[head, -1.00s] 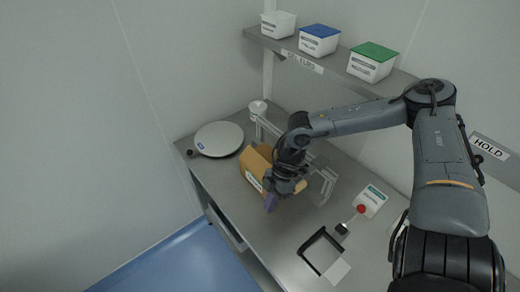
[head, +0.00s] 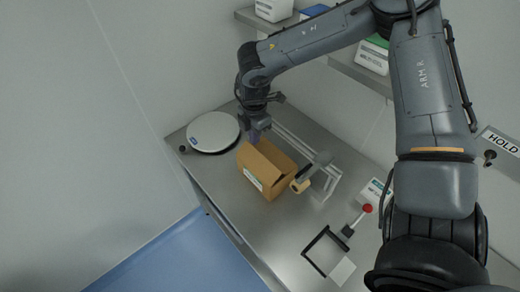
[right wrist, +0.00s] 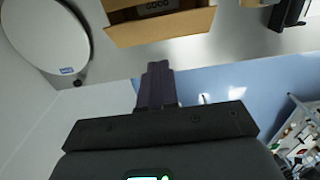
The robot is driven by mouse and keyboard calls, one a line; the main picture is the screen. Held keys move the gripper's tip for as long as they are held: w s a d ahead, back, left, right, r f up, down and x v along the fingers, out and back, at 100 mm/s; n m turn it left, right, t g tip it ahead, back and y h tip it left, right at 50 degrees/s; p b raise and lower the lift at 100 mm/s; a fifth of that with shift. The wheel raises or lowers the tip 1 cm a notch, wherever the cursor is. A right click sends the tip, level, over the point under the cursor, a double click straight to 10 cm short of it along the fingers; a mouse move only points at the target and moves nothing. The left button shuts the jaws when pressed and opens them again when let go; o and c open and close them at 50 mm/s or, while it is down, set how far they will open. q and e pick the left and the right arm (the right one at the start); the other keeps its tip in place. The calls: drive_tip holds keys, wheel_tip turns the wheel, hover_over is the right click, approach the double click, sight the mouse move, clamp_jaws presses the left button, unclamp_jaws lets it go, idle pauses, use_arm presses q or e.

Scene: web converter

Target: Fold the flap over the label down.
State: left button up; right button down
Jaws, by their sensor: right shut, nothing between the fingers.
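A brown cardboard box (head: 268,172) stands on the steel table in the head view. A white and green label (head: 252,180) is on its side facing the lower left. In the right wrist view, a brown flap (right wrist: 165,29) runs along the near edge of the box's dark opening, with a card reading "GOOD" behind it. I cannot tell whether this is the flap over the label. My right gripper (head: 254,136) is shut and empty at the box's upper-left end; its purple fingers (right wrist: 157,72) point toward the box in the wrist view. My left gripper is not in view.
A round scale (head: 212,132) lies left of the box. A tape roll (head: 300,185) and a clear-and-grey frame (head: 328,180) stand at its right. A black bracket (head: 322,250) and a red-knobbed tool (head: 367,208) lie nearer. A shelf with tubs (head: 275,8) hangs behind.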

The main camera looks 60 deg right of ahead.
hover_over(260, 158)
drive_tip(key=a, duration=0.2)
drive_tip(key=f, duration=0.6)
drive_tip(key=shift+w+a+p, duration=0.2)
drive_tip(key=shift+w+p, duration=0.1)
drive_tip(key=shift+p, duration=0.05)
drive_tip(key=f, duration=0.1)
drive_tip(key=d+f+p, duration=0.1)
drive_tip(key=shift+s+d+f, duration=0.3)
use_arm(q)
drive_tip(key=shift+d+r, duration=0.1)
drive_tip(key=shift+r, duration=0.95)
use_arm(e)
drive_tip(key=shift+d+f, duration=0.35)
drive_tip(key=shift+f, duration=0.2)
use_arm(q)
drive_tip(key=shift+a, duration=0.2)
use_arm(e)
drive_tip(key=shift+s, duration=0.1)
